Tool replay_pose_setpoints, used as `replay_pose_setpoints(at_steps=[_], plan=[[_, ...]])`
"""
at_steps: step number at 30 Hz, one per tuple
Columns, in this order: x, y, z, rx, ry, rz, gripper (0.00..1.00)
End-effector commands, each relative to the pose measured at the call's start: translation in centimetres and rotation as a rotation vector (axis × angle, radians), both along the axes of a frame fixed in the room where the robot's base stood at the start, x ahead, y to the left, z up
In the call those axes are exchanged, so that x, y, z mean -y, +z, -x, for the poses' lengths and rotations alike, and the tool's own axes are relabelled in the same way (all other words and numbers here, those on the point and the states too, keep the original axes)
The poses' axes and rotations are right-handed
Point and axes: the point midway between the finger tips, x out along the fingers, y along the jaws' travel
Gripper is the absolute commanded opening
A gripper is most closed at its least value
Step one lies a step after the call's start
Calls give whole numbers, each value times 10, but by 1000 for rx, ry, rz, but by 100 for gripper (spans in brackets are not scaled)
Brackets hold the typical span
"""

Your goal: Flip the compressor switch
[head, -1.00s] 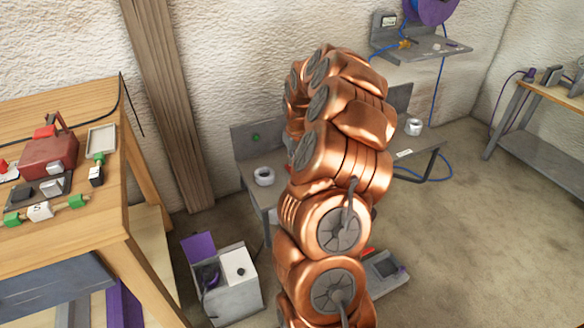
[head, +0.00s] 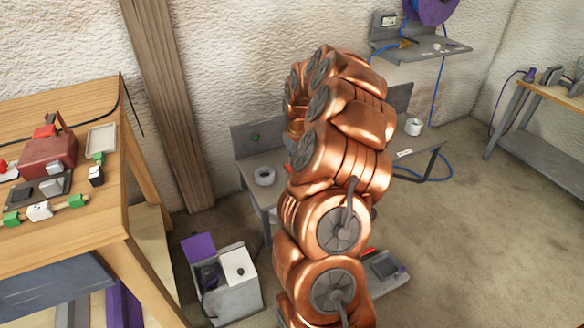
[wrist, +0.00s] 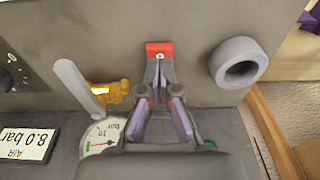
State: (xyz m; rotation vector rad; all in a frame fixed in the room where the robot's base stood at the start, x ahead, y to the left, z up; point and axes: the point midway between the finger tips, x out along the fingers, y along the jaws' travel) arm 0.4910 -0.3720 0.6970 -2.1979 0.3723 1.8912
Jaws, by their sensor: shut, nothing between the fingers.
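The compressor switch (wrist: 158,48) shows in the wrist view as a small red rocker with a pale round mark, set on a grey panel (wrist: 195,25). My gripper (wrist: 160,68) is just below it in the picture. Its fingers with purple pads are shut on nothing, and the tips reach the lower edge of the switch. I cannot tell whether they touch it. In the head view my copper arm hides the gripper and the switch.
Around the switch in the wrist view are a grey lever (wrist: 78,88), a brass fitting (wrist: 108,92), a pressure gauge (wrist: 102,137), a label (wrist: 27,145) and a grey ring (wrist: 238,62). In the head view, a wooden workbench (head: 110,220) stands left and open floor (head: 480,240) lies right.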

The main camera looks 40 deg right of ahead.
Motion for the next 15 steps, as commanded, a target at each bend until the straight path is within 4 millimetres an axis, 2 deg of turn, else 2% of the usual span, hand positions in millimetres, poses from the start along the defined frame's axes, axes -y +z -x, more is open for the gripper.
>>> replay_pose_setpoints(at_steps=[15], plan=[[0, -7, 0, 0, 0, 0, 0]])
